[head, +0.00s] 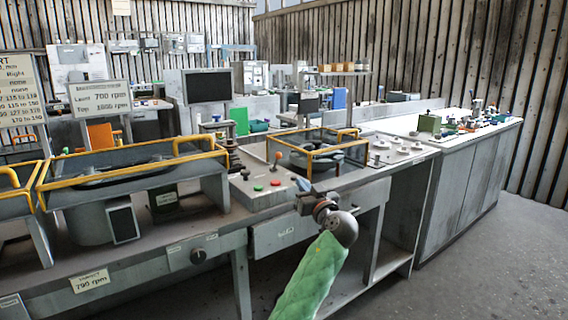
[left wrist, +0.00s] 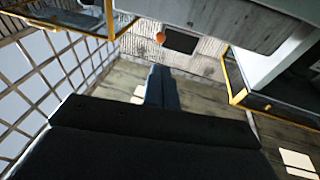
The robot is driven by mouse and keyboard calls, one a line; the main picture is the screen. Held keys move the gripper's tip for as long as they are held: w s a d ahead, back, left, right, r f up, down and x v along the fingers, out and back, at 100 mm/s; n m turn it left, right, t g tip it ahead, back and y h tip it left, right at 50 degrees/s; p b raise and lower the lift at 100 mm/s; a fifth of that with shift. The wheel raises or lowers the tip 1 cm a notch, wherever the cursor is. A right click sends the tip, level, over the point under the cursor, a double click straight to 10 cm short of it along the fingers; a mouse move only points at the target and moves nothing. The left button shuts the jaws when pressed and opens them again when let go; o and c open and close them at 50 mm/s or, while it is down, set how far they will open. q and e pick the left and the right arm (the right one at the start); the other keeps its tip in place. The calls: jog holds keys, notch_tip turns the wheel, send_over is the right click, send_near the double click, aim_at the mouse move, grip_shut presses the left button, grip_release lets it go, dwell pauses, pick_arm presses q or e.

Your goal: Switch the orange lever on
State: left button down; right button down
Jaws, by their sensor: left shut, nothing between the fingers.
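The orange lever shows as a small orange knob (head: 278,156) on a thin stem, on the sloped grey control panel (head: 262,198) in the head view. In the left wrist view the orange knob (left wrist: 160,37) shows beyond the fingertips, beside a dark rectangle. My left gripper (head: 303,185) is at the panel's front right edge, lower and right of the knob, apart from it in the picture. In the left wrist view its fingers (left wrist: 158,80) are together and empty, pointing toward the knob. The lever's base is hard to make out. My right gripper is in neither view.
A yellow-railed housing (head: 135,167) stands left of the panel, and a smaller yellow-railed frame (head: 318,150) stands close behind right. Red and green buttons (head: 266,185) sit on the panel. A dark monitor (head: 208,86) rises behind. Open floor (head: 480,265) lies at the right.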

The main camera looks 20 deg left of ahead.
aim_at(280, 157)
pick_arm(q)
jog(key=p+x, duration=0.1)
jog(key=x, duration=1.3)
jog(key=shift+a+r, duration=0.1)
